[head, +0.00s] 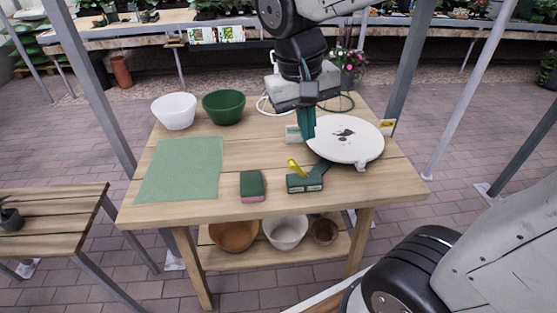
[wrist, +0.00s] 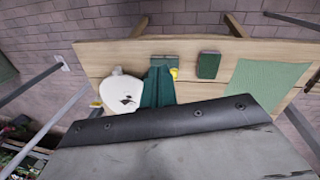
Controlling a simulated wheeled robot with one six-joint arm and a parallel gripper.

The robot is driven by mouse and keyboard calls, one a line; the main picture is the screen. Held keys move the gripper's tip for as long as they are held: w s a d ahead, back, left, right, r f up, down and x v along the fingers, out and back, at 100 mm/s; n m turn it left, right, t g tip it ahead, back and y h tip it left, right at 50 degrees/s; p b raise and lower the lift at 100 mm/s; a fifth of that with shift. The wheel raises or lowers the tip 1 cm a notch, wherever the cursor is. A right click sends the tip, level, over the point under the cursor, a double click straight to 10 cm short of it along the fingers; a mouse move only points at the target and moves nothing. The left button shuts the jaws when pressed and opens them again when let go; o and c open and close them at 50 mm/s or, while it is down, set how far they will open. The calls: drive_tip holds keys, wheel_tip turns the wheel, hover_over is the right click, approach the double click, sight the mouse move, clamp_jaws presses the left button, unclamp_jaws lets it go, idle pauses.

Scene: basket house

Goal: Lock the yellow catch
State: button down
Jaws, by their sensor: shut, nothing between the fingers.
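The yellow catch (head: 294,166) is a small lever standing tilted up on a dark green block (head: 305,185) near the front edge of the table. In the wrist view the yellow catch (wrist: 174,72) shows just right of my fingertips, beside the green block (wrist: 165,58). My gripper (head: 307,136) points down with its teal fingers together and empty. In the head view it is behind the catch, by the left rim of a white round disc (head: 345,128). In the wrist view my gripper (wrist: 159,69) partly overlaps the block; its height above the table is hard to tell.
A green and pink sponge (head: 252,185) lies left of the block. A green mat (head: 180,170) covers the table's left side. A white bowl (head: 174,111) and a green bowl (head: 224,107) stand behind. A small whitish box (head: 293,134) sits left of the disc.

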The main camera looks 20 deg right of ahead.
drive_tip(key=w+a+f+h, duration=0.1)
drive_tip(key=w+a+f, duration=0.3)
drive_tip(key=w, duration=0.2)
drive_tip(key=w+a+f+m+g+h, duration=0.1)
drive_tip(key=w+a+f, duration=0.3)
drive_tip(key=w, duration=0.3)
drive_tip(key=shift+a+f+m+h, duration=0.2)
drive_tip(key=shift+f+m+h, duration=0.1)
drive_tip(key=shift+h, duration=0.1)
drive_tip(key=shift+w, duration=0.1)
drive_tip(key=s+d+f, duration=0.2)
drive_tip(key=d+f, duration=0.5)
drive_tip(key=f, duration=0.1)
drive_tip(key=shift+s+d+f, duration=0.15)
drive_tip(key=shift+d+f, duration=0.15)
drive_tip(key=shift+d, duration=0.1)
